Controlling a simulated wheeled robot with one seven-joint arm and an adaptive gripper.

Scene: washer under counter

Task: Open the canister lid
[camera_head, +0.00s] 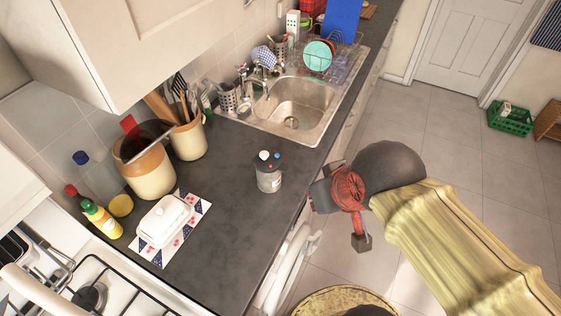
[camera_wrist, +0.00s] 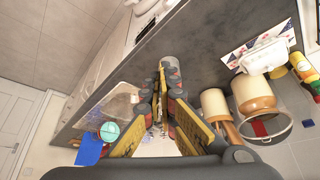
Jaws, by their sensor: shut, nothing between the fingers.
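The canister (camera_head: 268,178) is a small grey cylinder with a pale label, upright on the dark counter. Its dark top (camera_head: 268,160) carries small white, blue and red spots; I cannot tell whether the lid is closed. My gripper (camera_head: 318,196) is right of the canister, over the counter's front edge and apart from it in the head view. In the wrist view the canister (camera_wrist: 171,68) shows just beyond my finger ends, partly covered by them. My gripper is shut and holds nothing.
A white butter dish (camera_head: 166,218) on a patterned mat, a large cream-and-brown jar (camera_head: 150,176) and a utensil crock (camera_head: 188,141) stand left of the canister. The sink (camera_head: 299,105) is behind it. Counter around the canister is bare.

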